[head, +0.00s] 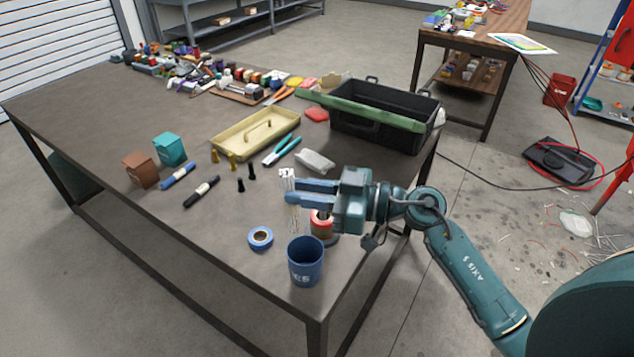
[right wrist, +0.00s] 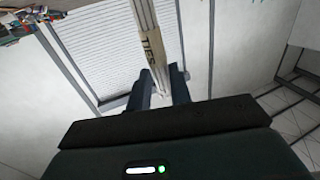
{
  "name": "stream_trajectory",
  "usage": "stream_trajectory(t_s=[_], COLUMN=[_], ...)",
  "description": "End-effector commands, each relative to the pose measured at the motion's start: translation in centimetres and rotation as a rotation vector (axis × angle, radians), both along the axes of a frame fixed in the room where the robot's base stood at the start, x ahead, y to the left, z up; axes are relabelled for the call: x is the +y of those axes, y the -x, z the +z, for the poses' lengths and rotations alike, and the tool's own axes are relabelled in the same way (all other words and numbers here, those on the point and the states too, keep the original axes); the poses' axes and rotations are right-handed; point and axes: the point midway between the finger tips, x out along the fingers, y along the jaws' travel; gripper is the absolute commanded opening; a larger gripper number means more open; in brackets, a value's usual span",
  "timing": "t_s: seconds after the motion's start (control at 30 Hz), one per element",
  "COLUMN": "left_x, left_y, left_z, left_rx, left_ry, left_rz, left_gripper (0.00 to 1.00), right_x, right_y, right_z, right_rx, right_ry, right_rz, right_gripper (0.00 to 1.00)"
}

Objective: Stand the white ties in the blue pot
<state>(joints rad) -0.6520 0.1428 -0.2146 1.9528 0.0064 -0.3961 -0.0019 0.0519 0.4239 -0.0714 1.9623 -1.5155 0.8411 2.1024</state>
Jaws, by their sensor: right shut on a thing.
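My right gripper (head: 291,191) is shut on the white ties (head: 288,175), a thin upright bundle above the table's near right part. The ties stick out above and below the fingers. In the right wrist view the bundle (right wrist: 148,40) stands between the fingers (right wrist: 160,88), with a label reading "TIES". The blue pot (head: 305,265) stands upright on the table near its front right corner, open at the top. The ties are beyond the pot and slightly left of it in the head view, not in it. My left gripper is not in view.
A blue tape roll (head: 260,238) lies left of the pot, and a red tape roll (head: 321,223) is just behind it. The table's front left is clear.

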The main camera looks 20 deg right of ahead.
Motion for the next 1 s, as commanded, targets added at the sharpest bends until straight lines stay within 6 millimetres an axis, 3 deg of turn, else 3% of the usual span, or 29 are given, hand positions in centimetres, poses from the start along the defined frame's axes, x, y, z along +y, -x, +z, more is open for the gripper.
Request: stream_trajectory(t_s=[0.1,0.2,0.57,1.0], left_x=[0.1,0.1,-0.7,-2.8], left_y=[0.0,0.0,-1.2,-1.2], left_z=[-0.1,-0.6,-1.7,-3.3], left_rx=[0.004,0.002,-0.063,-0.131], left_ry=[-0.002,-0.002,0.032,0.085], left_rz=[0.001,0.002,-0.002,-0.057], left_gripper=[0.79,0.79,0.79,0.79], right_x=[-1.8,-2.3,-2.2,-2.2], right_y=[-0.3,-0.4,-0.4,-0.4], right_z=[-0.1,-0.4,-3.3,-6.7], right_rx=[-0.002,-0.005,-0.006,-0.006], right_ry=[-0.026,-0.031,-0.032,-0.032], right_rz=[-0.057,-0.071,-0.068,-0.067], right_gripper=[0.0,0.0,0.0,0.0])
